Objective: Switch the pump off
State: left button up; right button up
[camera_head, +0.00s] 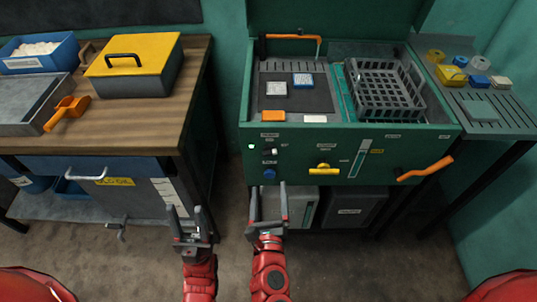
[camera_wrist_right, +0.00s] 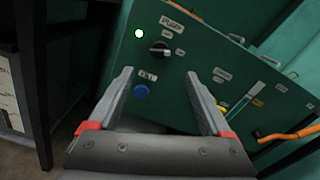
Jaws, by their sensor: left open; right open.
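The pump switch is a dark rotary knob (camera_wrist_right: 160,49) under a "PUMP" label (camera_wrist_right: 173,22) on the green front panel; it shows small in the head view (camera_head: 275,152). Small labels sit above and right of it, too blurred to read. A green lamp (camera_wrist_right: 139,33) is lit to its left, also lit in the head view (camera_head: 251,147). My right gripper (camera_head: 269,196) is open and empty, low in front of the panel, its fingers (camera_wrist_right: 158,78) pointing at the panel below the knob, apart from it. My left gripper (camera_head: 187,216) is open and empty, left of it.
A blue button (camera_wrist_right: 141,91) sits below the knob. A yellow handle (camera_head: 323,169) and an orange lever (camera_head: 425,168) are further right on the panel. A wooden bench (camera_head: 150,122) with a yellow-lidded box (camera_head: 135,55) stands left. Grey bins (camera_head: 352,206) sit below the panel.

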aim_at(269, 154)
jog(key=w+p, duration=0.2)
jog(key=w, duration=0.9)
jog(key=shift+r+p, duration=0.1)
jog(key=shift+p, duration=0.2)
jog(key=shift+w, duration=0.6)
grip_shut()
